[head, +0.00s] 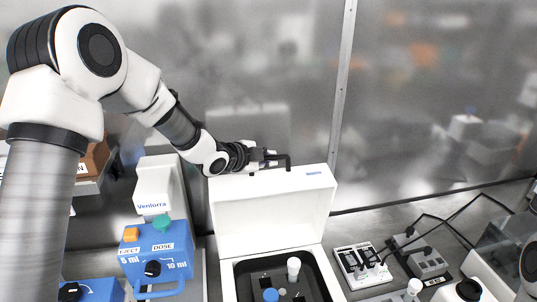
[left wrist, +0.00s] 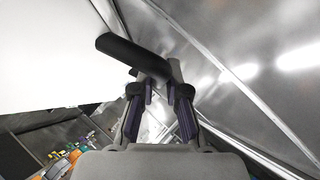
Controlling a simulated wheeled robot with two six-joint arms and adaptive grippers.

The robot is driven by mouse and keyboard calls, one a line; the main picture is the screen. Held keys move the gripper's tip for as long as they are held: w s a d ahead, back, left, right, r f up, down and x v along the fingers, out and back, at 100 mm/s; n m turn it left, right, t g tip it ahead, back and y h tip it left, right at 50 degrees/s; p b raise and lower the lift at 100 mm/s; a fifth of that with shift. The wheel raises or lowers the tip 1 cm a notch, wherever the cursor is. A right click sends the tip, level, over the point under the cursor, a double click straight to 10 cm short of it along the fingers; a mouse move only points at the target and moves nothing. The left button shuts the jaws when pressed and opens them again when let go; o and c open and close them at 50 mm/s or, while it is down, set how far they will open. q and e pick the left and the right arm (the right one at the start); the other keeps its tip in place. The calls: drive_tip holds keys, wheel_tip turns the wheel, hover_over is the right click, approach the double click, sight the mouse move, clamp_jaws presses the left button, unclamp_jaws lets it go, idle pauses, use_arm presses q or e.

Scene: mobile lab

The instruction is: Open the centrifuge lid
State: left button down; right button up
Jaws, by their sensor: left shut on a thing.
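The white centrifuge stands at the lower middle of the head view, with its lid (head: 272,212) raised and tilted back to near upright. Its dark chamber (head: 318,270) is exposed, with white and blue capped items in it. My left gripper (head: 272,157) is at the lid's top edge. It is shut on the black lid handle (head: 288,162). In the left wrist view the handle (left wrist: 130,52) crosses in front of the fingers of the left gripper (left wrist: 160,98), and the white lid (left wrist: 55,50) fills the upper left.
A blue dosing unit (head: 155,255) with knobs stands left of the centrifuge. A power strip (head: 360,265) and a grey device with cables (head: 420,255) lie to the right. A metal-framed glass wall (head: 420,100) is close behind the lid.

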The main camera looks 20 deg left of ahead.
use_arm(q)
drive_tip(key=shift+s+d+f, duration=0.1)
drive_tip(key=shift+s+f, duration=0.05)
drive_tip(key=shift+f, duration=0.05)
drive_tip(key=c, duration=1.2)
unclamp_jaws()
drive_tip(key=shift+w, duration=0.2)
drive_tip(key=shift+d, duration=0.1)
drive_tip(key=shift+r, duration=0.1)
drive_tip(key=v, duration=1.2)
drive_tip(key=shift+r, duration=0.1)
